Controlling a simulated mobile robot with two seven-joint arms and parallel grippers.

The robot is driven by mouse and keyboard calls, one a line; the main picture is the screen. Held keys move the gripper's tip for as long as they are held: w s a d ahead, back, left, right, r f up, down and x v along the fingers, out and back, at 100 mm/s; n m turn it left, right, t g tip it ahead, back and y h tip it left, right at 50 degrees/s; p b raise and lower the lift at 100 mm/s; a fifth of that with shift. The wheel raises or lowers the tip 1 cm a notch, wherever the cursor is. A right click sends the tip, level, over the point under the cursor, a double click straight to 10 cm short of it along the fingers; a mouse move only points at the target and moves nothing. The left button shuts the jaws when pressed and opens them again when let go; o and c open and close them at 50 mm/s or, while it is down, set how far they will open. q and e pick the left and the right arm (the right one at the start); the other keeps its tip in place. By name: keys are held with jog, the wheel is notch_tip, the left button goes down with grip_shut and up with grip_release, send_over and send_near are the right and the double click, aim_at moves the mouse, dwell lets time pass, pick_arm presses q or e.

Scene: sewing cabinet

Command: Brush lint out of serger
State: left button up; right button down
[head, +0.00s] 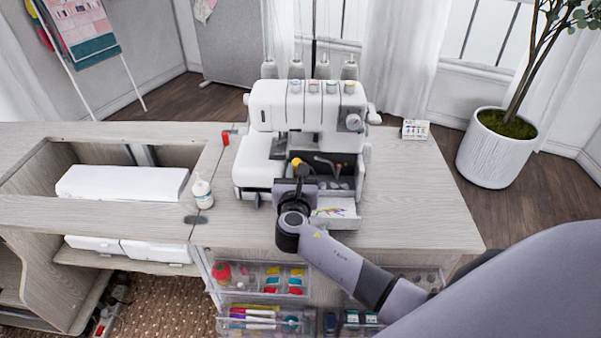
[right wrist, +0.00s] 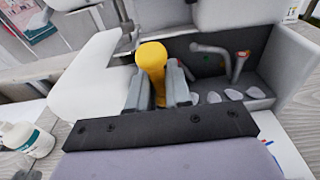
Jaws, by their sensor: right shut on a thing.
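The white serger (head: 307,105) stands on the cabinet top with its front cover (head: 337,211) folded down, showing coloured thread lines. Its dark looper bay (head: 343,186) is open; it also shows in the right wrist view (right wrist: 268,72). Several pale grey lint tufts (right wrist: 234,95) lie along the bay floor below the metal loopers (right wrist: 212,49). My right gripper (head: 297,172) is shut on a yellow-handled tool (right wrist: 151,57), seemingly the brush, at the left end of the bay. Its bristles are hidden, so I cannot tell whether they touch anything. My left gripper is out of view.
A white bottle (head: 202,191) and a red spool (head: 225,138) stand left of the serger. A small boxed set (head: 415,130) sits at the back right. The tabletop (head: 420,190) on the right is clear. Clear drawers (head: 262,278) of notions are below.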

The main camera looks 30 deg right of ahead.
aim_at(298, 160)
jog(key=shift+a, duration=0.1)
notch_tip(298, 160, up, 4)
jog(key=p, duration=0.3)
jog(key=shift+f+p, duration=0.25)
jog(key=shift+p, duration=0.1)
jog(key=shift+r, duration=1.3)
jog(key=shift+s, duration=0.35)
jog(key=s+a+r+n+y, duration=0.2)
jog(key=s+y, duration=0.1)
jog(key=s, duration=0.2)
jog(key=s+a+r+n+t+y, duration=0.1)
jog(key=s+a+r+n+y, duration=0.1)
jog(key=s, duration=0.4)
jog(key=s+a+r+n+t+y, duration=0.1)
jog(key=s+a+r+n+y, duration=0.1)
jog(key=s, duration=0.3)
jog(key=shift+s+a+y, duration=0.15)
jog(key=shift+a+y, duration=0.35)
jog(key=shift+y, duration=0.3)
